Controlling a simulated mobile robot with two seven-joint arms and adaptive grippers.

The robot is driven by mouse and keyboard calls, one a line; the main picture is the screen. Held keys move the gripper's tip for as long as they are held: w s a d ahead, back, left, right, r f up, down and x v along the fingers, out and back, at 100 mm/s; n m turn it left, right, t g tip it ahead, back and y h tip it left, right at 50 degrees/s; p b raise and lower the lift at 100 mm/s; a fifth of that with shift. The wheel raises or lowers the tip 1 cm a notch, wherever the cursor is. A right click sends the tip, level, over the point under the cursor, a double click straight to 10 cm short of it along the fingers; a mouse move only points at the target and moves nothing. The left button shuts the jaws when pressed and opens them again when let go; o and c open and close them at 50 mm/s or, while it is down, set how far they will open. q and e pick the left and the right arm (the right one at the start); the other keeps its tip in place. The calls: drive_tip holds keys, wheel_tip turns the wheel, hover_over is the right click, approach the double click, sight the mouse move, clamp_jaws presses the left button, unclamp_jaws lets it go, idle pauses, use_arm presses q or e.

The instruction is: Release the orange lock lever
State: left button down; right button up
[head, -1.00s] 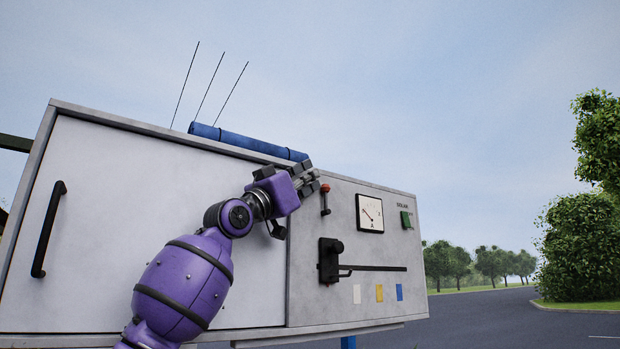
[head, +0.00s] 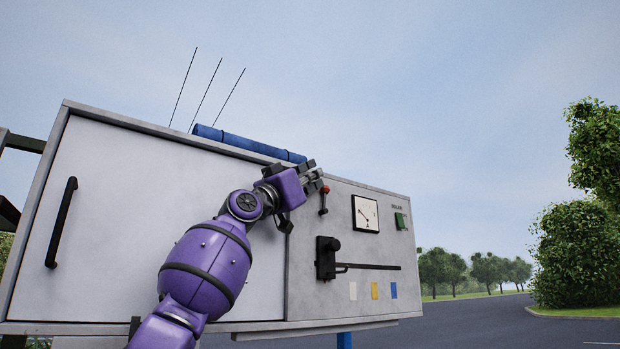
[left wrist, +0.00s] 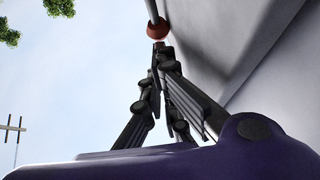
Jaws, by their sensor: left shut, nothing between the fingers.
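The orange lock lever (head: 324,198) is on the grey control panel, left of the dial. It has a red-orange knob at its top and a short stem pointing down. My left gripper (head: 317,176) is at the panel's upper left, just above and left of the knob. Its fingers are shut and empty. In the left wrist view the knob (left wrist: 157,31) is right at the closed fingertips (left wrist: 158,47); whether they touch I cannot tell. My right gripper is not in view.
The panel also bears a dial gauge (head: 365,214), a green switch (head: 400,221) and a black handle with a long bar (head: 368,267). A white door with a black handle (head: 62,222) fills the cart's left side. A blue roll (head: 248,143) lies on top.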

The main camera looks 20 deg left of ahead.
use_arm(q)
drive_tip(key=w+d+g, duration=0.1)
drive_tip(key=w+r+g+y+p, duration=0.1)
drive_tip(key=shift+w+d+m+g, duration=0.1)
drive_tip(key=shift+d+m+g, duration=0.2)
drive_tip(key=shift+d+m, duration=0.1)
drive_tip(key=shift+w+f, duration=0.15)
idle(0.8)
